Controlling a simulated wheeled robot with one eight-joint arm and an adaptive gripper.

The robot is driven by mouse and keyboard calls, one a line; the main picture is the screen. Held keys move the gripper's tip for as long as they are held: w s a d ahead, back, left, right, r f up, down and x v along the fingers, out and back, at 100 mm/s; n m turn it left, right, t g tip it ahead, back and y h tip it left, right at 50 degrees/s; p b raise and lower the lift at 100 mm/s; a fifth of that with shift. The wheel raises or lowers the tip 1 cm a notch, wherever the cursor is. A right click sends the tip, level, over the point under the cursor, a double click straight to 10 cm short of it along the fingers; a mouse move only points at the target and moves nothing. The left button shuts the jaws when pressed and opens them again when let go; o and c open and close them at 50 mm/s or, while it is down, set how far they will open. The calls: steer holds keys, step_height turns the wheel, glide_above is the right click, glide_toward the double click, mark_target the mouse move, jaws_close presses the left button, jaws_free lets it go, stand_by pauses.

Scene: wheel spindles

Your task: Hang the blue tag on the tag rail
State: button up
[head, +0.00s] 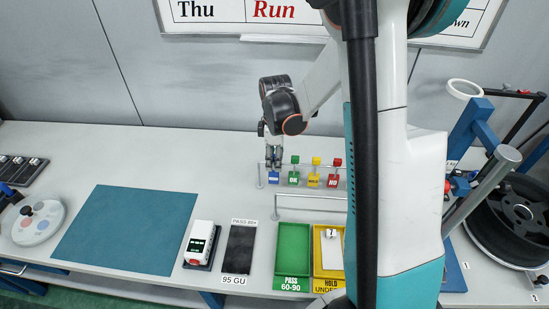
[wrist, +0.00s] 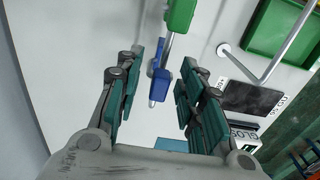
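The blue tag (head: 274,178) is at the left end of the rear rail (head: 305,165), beside a green OK tag (head: 294,178), a yellow HOLD tag (head: 314,178) and a red NO tag (head: 333,178). My gripper (head: 273,160) is just above the blue tag, pointing down. In the wrist view my gripper (wrist: 157,78) is open, with the blue tag (wrist: 160,83) between its fingers and gaps on both sides. A second, bare rail (head: 305,196) stands in front of the tags; it shows in the wrist view (wrist: 287,45) too. My arm hides its right end.
A green tray (head: 293,244) and a yellow tray (head: 325,283) lie in front of the bare rail. A black pad (head: 239,250), a white-and-red device (head: 200,240) and a teal mat (head: 125,230) are to the left. A wheel (head: 510,225) stands at the right.

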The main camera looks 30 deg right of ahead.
step_height(320, 180, up, 12)
stand_by(0.6)
steer(key=s+a+f+m+t+b, duration=0.1)
steer(key=s+a+m+t+b, duration=0.2)
steer(key=s, duration=0.6)
steer(key=s+a+f+m+t+b, duration=0.2)
steer(key=s+a+m+t+b, duration=0.2)
steer(key=s+a+m+b, duration=0.3)
steer(key=shift+s+a+m, duration=0.6)
steer(key=shift+s+a, duration=0.05)
steer(key=shift+s, duration=0.45)
